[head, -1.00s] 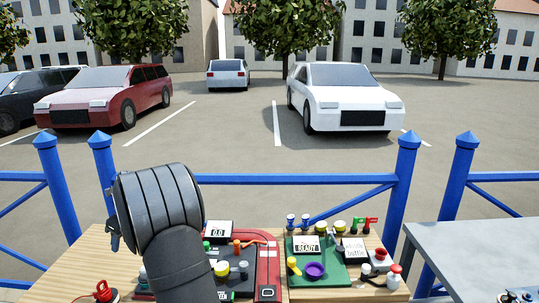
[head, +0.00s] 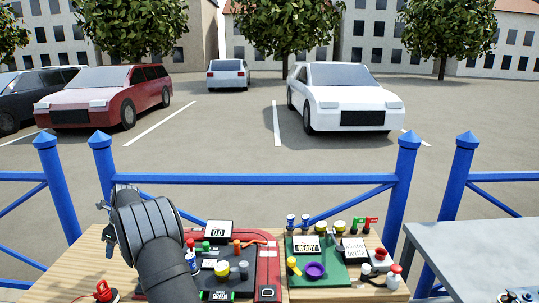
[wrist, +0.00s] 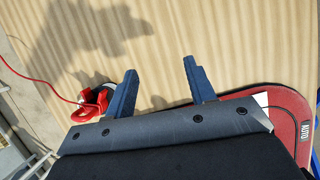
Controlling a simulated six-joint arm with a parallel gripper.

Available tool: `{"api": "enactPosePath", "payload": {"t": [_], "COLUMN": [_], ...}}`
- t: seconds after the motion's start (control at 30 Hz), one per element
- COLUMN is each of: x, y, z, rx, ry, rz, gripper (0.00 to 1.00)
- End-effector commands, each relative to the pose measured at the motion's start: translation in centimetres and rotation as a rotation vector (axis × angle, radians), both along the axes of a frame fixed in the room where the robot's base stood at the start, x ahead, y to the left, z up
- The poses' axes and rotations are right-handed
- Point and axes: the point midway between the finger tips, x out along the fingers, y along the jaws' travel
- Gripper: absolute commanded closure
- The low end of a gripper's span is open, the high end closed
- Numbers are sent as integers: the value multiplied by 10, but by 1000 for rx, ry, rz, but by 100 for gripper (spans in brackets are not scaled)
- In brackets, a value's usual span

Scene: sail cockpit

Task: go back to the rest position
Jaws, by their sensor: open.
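My gripper (wrist: 162,90) shows in the wrist view with its two blue-grey fingers apart and nothing between them. It is above the bare wooden table top (wrist: 170,40). In the head view my dark arm stands at the left of the table and hides part of the red panel's left side. The fingers are hardly visible in that view.
A red panel (head: 268,262) with a "0.0" display (head: 218,232) lies right of my arm. A green panel (head: 330,275) with a purple ring (head: 315,270) is further right. A red object with a cable (head: 103,291) sits front left. Blue railings (head: 290,180) stand behind.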

Motion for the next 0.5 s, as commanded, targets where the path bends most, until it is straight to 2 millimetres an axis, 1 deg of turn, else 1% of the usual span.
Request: {"api": "enactPosePath", "payload": {"t": [0.03, 0.2, 0.33, 0.5], "x": [0, 0, 0, 0], "y": [0, 0, 0, 0], "z": [-10, -36, -47, -52], "rx": [-2, -1, 0, 0], "ry": [2, 2, -1, -1], "rz": [0, -1, -1, 0], "gripper": [50, 50, 50, 50]}}
